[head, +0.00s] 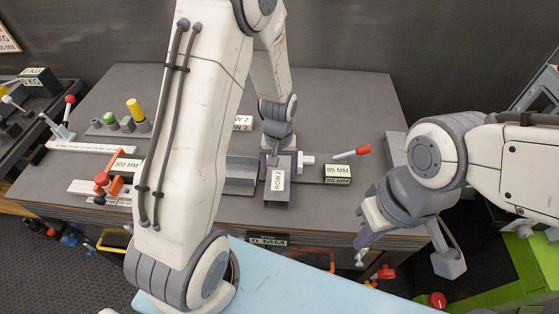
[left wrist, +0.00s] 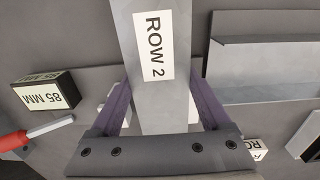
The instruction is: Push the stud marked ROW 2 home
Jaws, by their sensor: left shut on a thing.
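The grey block marked ROW 2 (head: 277,186) stands near the front edge of the workbench, its white label facing up. It also fills the upper middle of the left wrist view (left wrist: 157,95). My left gripper (head: 279,158) reaches down from above and is shut on this block, with a purple finger on each side of it in the left wrist view. The block's far end is partly hidden by the gripper. My right gripper (head: 362,241) hangs beyond the front right edge of the bench, away from the block; its finger gap is unclear.
A 300 MM block (head: 126,165) and several coloured knobs stand at left. The back right bench top is clear.

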